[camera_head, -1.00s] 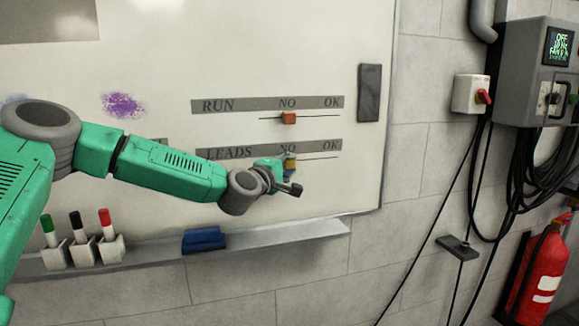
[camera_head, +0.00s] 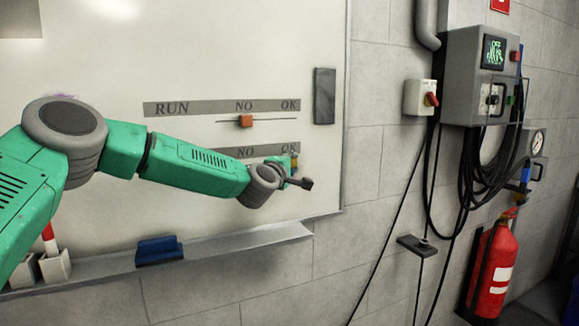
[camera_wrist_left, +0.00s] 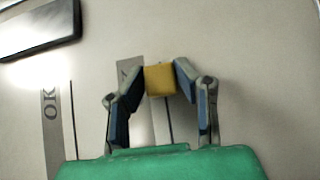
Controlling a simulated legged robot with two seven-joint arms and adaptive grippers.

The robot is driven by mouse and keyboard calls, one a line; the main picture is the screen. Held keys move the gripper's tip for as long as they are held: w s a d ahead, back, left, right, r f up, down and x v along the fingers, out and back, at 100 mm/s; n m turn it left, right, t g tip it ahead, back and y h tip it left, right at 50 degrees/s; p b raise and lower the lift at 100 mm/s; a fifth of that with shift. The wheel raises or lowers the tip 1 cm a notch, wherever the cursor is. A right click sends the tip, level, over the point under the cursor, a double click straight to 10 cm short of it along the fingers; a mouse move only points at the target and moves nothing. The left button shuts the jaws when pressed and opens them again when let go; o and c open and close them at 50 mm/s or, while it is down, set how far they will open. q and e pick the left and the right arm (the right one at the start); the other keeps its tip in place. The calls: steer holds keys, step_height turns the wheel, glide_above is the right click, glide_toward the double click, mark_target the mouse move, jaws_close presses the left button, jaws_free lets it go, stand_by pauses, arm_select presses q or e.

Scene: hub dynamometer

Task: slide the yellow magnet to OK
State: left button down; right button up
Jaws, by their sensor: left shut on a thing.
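The yellow magnet (camera_wrist_left: 160,79) sits between the two fingers of my left gripper (camera_wrist_left: 159,82), which is shut on it. In the head view the left gripper (camera_head: 291,166) is at the lower strip (camera_head: 222,156) of the whiteboard, at its right end below the OK label. Only a small part of the magnet (camera_head: 294,161) shows there, the rest hidden by the gripper. In the wrist view, the strip's end beside the magnet is partly hidden by a finger. My right gripper is not in view.
An orange magnet (camera_head: 246,122) sits under NO on the upper RUN strip (camera_head: 205,108). A dark grey block (camera_head: 324,96) is on the board's right side. A blue eraser (camera_head: 159,250) lies on the ledge (camera_head: 250,238). The wall right of the board holds a switch box (camera_head: 419,97).

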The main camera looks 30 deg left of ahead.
arm_select(q)
steer(key=c, duration=1.2)
jaws_free()
steer(key=shift+a, duration=0.2)
steer(key=shift+w+a+f, duration=0.1)
steer(key=shift+w+f, duration=0.1)
steer(key=shift+w, duration=0.05)
steer(key=shift+s, duration=0.15)
steer(key=shift+s+r, duration=0.1)
steer(key=shift+s, duration=0.15)
steer(key=s, duration=1.1)
steer(key=shift+d+f, duration=0.2)
steer(key=shift+d, duration=0.2)
